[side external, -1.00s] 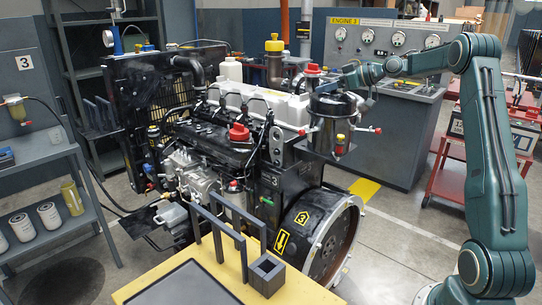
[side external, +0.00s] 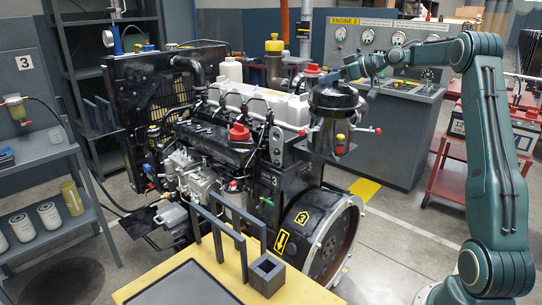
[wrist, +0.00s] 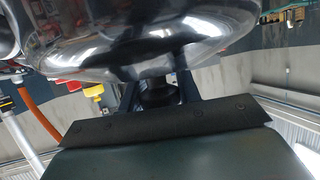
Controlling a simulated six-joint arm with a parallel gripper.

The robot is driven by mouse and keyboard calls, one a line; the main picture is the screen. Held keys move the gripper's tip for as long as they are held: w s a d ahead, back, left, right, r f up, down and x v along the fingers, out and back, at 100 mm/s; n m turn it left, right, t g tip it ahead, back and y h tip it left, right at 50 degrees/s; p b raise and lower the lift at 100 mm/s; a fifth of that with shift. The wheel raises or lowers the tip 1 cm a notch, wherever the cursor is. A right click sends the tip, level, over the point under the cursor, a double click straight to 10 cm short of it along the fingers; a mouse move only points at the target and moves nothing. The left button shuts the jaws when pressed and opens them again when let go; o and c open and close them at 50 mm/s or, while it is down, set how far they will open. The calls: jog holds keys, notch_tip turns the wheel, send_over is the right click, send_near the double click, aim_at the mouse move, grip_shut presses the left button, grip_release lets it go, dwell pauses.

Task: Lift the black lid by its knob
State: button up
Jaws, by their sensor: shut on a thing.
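The black lid (side external: 335,99) is at the top of the dark canister (side external: 325,135) at the right end of the engine in the side view. Its glossy curved surface (wrist: 150,45) fills the upper part of the wrist view. My gripper (side external: 338,82) is above the lid, its fingers shut on the lid's dark knob (wrist: 158,88), which shows between them in the wrist view (wrist: 158,94). The knob is mostly hidden in the side view. I cannot tell how large any gap is between lid and canister.
A red cap (side external: 312,69) stands close behind the lid. A red-handled valve (side external: 340,138) sticks out at the canister's front. The engine block (side external: 235,125) lies to the left, and the control console (side external: 400,130) stands behind to the right.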

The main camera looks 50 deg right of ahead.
notch_tip(320, 180, up, 7)
jog(key=shift+r, duration=0.15)
jog(key=shift+w+a, duration=0.1)
jog(key=shift+a, duration=0.05)
dwell(0.7)
